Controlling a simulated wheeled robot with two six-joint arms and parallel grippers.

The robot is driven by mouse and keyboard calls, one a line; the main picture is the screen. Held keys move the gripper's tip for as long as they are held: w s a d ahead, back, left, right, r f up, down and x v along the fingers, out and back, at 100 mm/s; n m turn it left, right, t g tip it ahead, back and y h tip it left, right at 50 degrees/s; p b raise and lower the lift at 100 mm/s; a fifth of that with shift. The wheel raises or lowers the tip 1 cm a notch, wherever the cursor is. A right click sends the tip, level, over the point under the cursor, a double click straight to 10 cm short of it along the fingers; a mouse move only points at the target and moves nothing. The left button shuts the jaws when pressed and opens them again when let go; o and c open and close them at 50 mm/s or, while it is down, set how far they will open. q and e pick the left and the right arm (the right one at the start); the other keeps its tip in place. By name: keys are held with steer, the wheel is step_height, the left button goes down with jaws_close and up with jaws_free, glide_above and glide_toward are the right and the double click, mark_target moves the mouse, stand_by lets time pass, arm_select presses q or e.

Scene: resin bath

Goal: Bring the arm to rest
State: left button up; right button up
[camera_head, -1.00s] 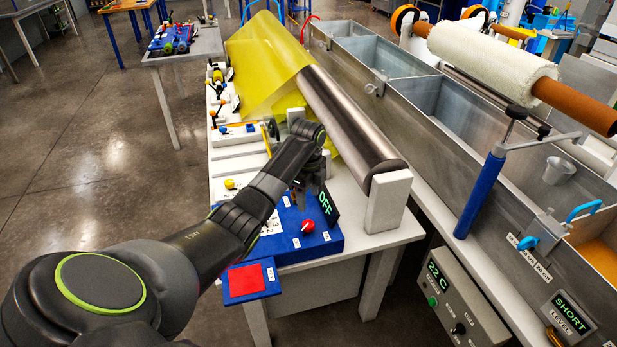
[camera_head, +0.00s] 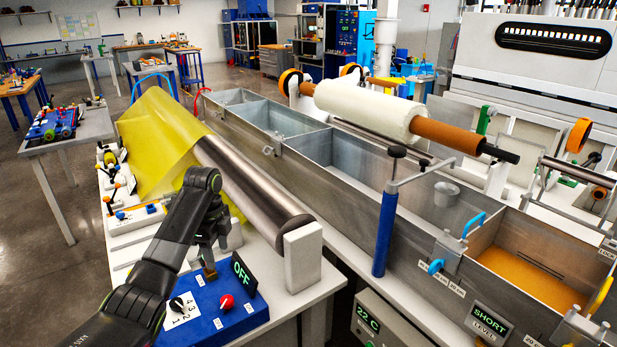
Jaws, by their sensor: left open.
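My left arm comes in from the lower left. My left gripper (camera_head: 209,268) points down over the back of a blue control box (camera_head: 212,318), just left of its display reading OFF (camera_head: 243,270). Its jaws are open and I see nothing held in them; the arm partly hides the fingers, and I cannot tell whether they touch the box. A red knob (camera_head: 226,302) and a black knob (camera_head: 177,304) sit on the box. My right gripper is not in view.
A metal roller (camera_head: 250,187) with yellow film (camera_head: 160,140) lies behind the arm, ending at a white block (camera_head: 302,257). A long metal bath (camera_head: 350,165) runs along the right, with a blue-handled post (camera_head: 385,233). Open floor lies at left.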

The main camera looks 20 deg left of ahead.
arm_select(q)
steer(key=s+d+f+n+t, duration=0.1)
steer(key=s+d+f+n, duration=0.15)
steer(key=s+f, duration=0.55)
steer(key=s+d+f+n, duration=0.2)
steer(key=s+f+n, duration=0.2)
steer(key=s+f, duration=0.4)
steer(key=s+d+r+n+t+y, duration=0.1)
steer(key=s+d+n, duration=0.1)
steer(key=s+n, duration=0.65)
steer(key=s+d+r+n+t+y, duration=0.1)
steer(key=s+n+t, duration=0.15)
steer(key=s, duration=1.15)
step_height(320, 180, down, 24)
steer(key=a+g, duration=0.1)
steer(key=g, duration=0.1)
steer(key=s+d+f+g+h, duration=0.1)
steer(key=s+f, duration=1.4)
steer(key=shift+s+f, duration=0.25)
steer(key=shift+f, duration=0.15)
